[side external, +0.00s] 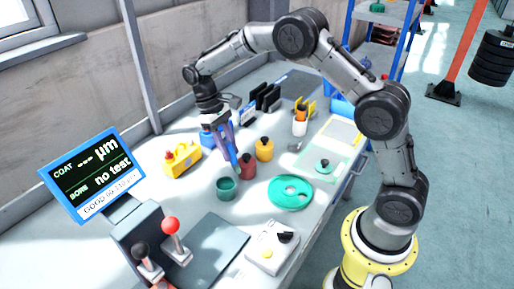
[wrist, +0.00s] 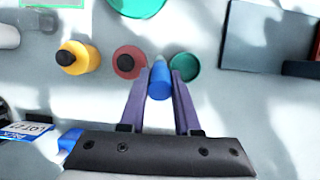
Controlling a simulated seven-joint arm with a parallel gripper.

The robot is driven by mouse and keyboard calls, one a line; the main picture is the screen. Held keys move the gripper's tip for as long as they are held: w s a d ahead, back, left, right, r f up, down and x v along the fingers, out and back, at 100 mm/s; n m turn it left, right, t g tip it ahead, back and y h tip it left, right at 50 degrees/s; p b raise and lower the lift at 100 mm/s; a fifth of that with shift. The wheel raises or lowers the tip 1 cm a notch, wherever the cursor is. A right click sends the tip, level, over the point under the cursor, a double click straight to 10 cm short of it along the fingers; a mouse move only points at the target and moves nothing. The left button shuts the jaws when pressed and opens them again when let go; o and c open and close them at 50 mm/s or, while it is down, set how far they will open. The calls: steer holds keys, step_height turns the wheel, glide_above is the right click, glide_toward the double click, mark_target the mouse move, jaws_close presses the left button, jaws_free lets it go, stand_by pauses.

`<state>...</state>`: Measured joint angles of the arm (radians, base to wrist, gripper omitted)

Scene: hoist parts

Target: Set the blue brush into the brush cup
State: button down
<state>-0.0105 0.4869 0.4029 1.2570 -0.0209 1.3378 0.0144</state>
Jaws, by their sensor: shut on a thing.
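The blue brush (wrist: 160,82) is held between the purple fingers of my gripper (wrist: 161,88); its pale tip points away from the wrist. In the side external view my gripper (side external: 228,148) is above the bench with the blue brush (side external: 234,160) pointing down. The green cup (wrist: 185,67), which looks like the brush cup, is open at the top and just right of the brush in the wrist view. In the side view the cup (side external: 227,189) stands in front of the brush, below its tip. The brush appears outside the cup; whether they touch is unclear.
A red bottle (side external: 248,166) stands close beside the brush, with a yellow bottle (side external: 264,150) behind it. A green disc with holes (side external: 291,193) lies to the right. A yellow device (side external: 182,159) is at left. A dark mat (side external: 212,248) lies in front.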

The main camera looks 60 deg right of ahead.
steer(key=shift+t, duration=0.4)
step_height(320, 180, up, 11)
steer(key=shift+f, duration=0.1)
steer(key=s+d+m+t, duration=0.2)
steer(key=s+d+m, duration=0.2)
steer(key=d+m, duration=0.65)
steer(key=s+d+m+t, duration=0.1)
steer(key=s+d+m, duration=0.45)
steer(key=d, duration=0.85)
step_height(320, 180, down, 9)
steer(key=w+m, duration=0.1)
steer(key=m, duration=0.1)
steer(key=shift+w+f, duration=0.1)
steer(key=shift+f, duration=0.1)
steer(key=shift+f, duration=1.4)
steer(key=shift+f, duration=0.85)
